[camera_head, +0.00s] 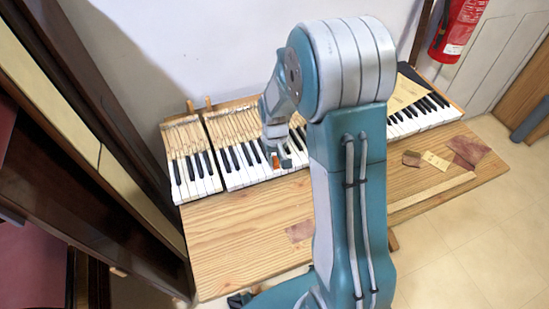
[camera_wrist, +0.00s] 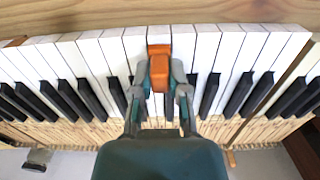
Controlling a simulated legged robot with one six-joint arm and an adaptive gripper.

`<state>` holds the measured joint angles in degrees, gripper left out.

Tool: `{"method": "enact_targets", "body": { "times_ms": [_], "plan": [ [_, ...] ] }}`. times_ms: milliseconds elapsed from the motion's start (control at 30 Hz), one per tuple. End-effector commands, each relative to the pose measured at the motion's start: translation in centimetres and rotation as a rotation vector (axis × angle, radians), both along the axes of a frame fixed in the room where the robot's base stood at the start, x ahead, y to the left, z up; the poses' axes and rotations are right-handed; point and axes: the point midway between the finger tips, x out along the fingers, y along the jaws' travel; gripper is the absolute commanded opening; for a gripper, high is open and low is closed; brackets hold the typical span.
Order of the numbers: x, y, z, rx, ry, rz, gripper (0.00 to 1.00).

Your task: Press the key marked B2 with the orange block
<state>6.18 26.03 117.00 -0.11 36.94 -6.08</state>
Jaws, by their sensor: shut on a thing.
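My gripper (camera_wrist: 160,88) is shut on the orange block (camera_wrist: 159,68) over the piano keyboard in the wrist view. The block lies over a white key (camera_wrist: 158,34), whose front end shows beyond it. I cannot tell whether the block touches the key. In the head view the orange block (camera_head: 275,161) is small at the tip of my gripper (camera_head: 281,160), above the front part of the white keys (camera_head: 240,177). No B2 mark can be read in either view.
The keyboard rests on a wooden table (camera_head: 240,240) with bare room in front. Loose wooden pieces (camera_head: 435,160) and a brown sheet (camera_head: 467,150) lie at the right. A fire extinguisher (camera_head: 458,28) hangs at the back right. My arm hides the keyboard's middle.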

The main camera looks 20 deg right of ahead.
Motion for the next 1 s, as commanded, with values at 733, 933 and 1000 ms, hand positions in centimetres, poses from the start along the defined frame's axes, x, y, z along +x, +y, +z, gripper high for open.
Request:
{"method": "enact_targets", "body": {
  "times_ms": [733, 933, 1000],
  "plan": [
    [0.0, 0.0, -0.72, 0.0, 0.0, 0.0, 0.0],
    [0.0, 0.0, -0.71, 0.0, 0.0, 0.0, 0.0],
    [0.0, 0.0, -0.73, 0.0, 0.0, 0.0, 0.0]
  ]
}}
